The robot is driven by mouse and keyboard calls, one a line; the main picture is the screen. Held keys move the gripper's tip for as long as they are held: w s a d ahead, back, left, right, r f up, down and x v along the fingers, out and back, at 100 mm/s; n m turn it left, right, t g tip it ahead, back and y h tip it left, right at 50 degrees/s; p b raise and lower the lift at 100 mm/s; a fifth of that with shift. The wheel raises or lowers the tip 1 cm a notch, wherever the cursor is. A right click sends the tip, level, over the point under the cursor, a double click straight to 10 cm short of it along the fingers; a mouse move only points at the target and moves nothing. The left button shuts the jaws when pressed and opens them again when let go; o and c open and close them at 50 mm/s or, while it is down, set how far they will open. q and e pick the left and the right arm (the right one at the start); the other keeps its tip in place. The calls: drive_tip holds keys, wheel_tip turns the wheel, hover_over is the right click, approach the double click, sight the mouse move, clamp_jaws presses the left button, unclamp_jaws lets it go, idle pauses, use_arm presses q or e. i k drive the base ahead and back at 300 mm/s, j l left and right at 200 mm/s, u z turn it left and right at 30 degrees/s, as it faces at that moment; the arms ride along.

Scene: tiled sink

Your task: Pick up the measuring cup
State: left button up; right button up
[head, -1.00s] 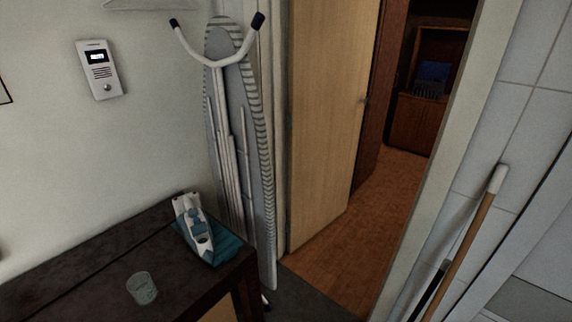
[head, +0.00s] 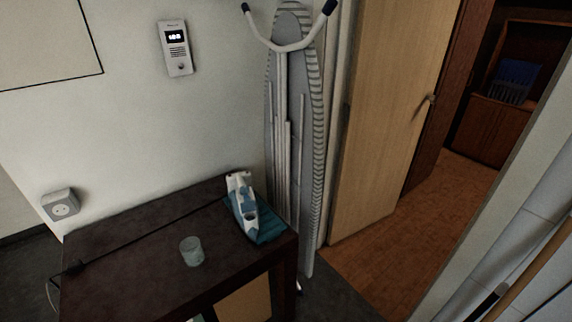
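A clear glass-like measuring cup (head: 192,251) stands upright on the dark brown cabinet top (head: 130,255), left of the iron and near the front edge. It looks empty, though its markings are too small to read. Neither of my grippers shows in the head view, so nothing is seen touching the cup.
A blue and white iron (head: 245,208) rests on a teal pad (head: 271,230) at the cabinet's right end. A folded ironing board (head: 312,150) leans against the wall behind. A cord runs across the top to the left edge. An open door (head: 385,120) stands at the right.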

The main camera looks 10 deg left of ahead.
sight(195, 259)
drive_tip(key=u, duration=1.3)
